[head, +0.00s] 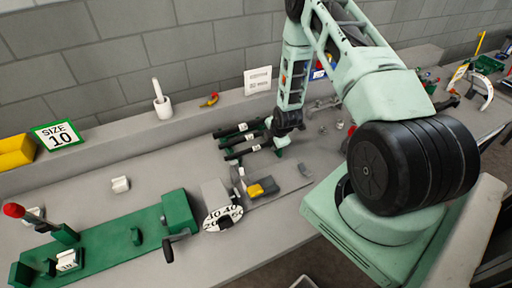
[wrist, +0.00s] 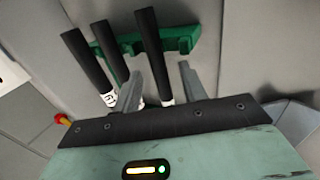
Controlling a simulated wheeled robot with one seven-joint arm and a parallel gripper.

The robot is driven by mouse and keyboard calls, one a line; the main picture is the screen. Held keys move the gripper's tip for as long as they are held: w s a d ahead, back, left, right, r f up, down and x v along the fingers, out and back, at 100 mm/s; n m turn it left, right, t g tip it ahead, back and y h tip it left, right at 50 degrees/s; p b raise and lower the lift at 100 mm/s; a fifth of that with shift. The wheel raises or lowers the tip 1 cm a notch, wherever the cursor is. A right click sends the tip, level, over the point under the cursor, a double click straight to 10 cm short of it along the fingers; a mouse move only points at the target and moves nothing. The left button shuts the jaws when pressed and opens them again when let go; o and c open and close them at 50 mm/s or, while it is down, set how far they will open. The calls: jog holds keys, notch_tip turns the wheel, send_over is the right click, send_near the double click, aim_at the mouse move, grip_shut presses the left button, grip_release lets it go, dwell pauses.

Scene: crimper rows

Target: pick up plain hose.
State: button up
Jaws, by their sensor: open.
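Three black hoses lie side by side on a green rack (wrist: 186,41). In the wrist view there is a left hose (wrist: 88,60), a middle hose (wrist: 112,52) and a right hose (wrist: 152,45). The left hose has a white end with dark marking; white also shows at the right hose's lower end. I cannot tell for sure which one is plain. My gripper (wrist: 161,92) is open, its fingers on either side of the right hose's lower part. Whether they touch it is unclear. In the head view the hoses (head: 232,130) lie just left of my gripper.
A grey crimper with a numbered dial (head: 222,217) and a yellow-and-black piece (head: 262,188) stand in front of the hoses. A green bench fixture (head: 110,240) is at left. A white cup (head: 163,106) and a white sign (head: 257,80) stand on the back ledge.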

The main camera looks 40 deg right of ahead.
grip_shut()
jog(key=shift+r, duration=0.15)
